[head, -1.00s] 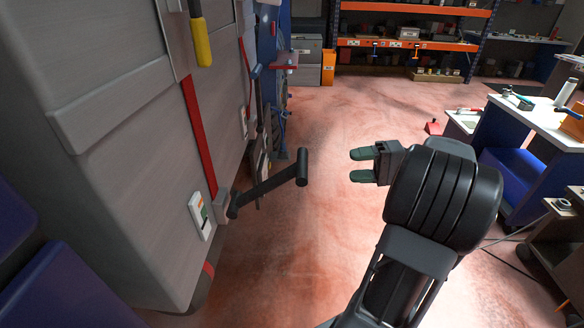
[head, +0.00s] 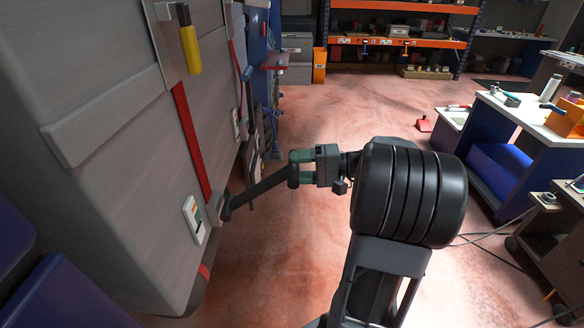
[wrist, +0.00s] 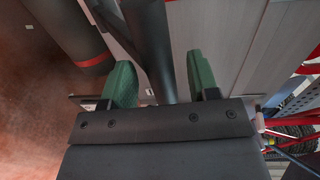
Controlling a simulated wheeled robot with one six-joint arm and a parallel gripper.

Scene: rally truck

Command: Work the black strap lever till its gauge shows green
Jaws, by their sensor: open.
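The black strap lever (head: 258,188) sticks out from the grey truck side at the foot of a red strap (head: 190,135). Its handle end lies at my gripper (head: 302,169). My gripper is open, and its green fingers straddle the handle in the head view. In the wrist view the dark lever (wrist: 148,45) runs between the two fingers, nearer the left one; I cannot tell whether they touch. The white gauge (head: 193,217) sits on the truck panel left of the lever's base. It shows small coloured marks, green among them, but its reading is too small to tell.
A yellow-handled lever (head: 190,48) hangs higher on the truck side. A blue-and-white workbench (head: 510,125) stands at the right, and an orange shelf rack (head: 400,42) at the back.

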